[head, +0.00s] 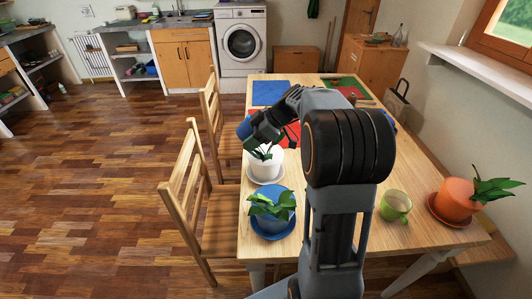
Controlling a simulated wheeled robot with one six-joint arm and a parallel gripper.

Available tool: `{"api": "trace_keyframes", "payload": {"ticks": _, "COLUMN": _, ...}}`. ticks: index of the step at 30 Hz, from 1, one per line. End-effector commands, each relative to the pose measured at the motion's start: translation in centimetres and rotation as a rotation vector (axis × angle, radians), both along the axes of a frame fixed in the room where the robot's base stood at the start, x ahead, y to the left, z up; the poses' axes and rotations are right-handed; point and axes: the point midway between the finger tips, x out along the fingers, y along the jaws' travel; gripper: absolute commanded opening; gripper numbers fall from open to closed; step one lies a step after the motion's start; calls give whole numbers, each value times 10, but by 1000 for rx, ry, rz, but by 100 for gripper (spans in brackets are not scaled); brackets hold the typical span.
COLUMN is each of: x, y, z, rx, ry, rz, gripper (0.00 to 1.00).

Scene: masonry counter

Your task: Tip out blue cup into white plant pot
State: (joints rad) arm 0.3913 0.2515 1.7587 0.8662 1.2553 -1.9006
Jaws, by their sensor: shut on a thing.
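The white plant pot (265,168) stands on a white saucer near the left edge of the table, with a green plant in it. My gripper (255,130) is above the white pot, reaching over from the right. It is shut on the blue cup (244,130), which shows as a small blue shape at the end of the gripper. The cup seems tilted, but its opening and contents cannot be made out. My own arm hides part of the table behind it.
A blue pot (272,220) with a plant stands nearer, on a blue saucer. A green mug (395,206) and an orange pot (456,200) are to the right. Wooden chairs (190,190) line the left side. Blue and red mats lie farther back.

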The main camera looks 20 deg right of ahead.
Motion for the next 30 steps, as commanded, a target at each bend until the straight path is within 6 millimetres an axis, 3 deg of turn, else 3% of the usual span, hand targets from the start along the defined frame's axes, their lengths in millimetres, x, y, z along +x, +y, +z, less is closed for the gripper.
{"api": "trace_keyframes", "payload": {"ticks": 30, "x": -1, "y": -2, "z": 6, "rx": 119, "ry": -45, "rz": -2, "gripper": 14}}
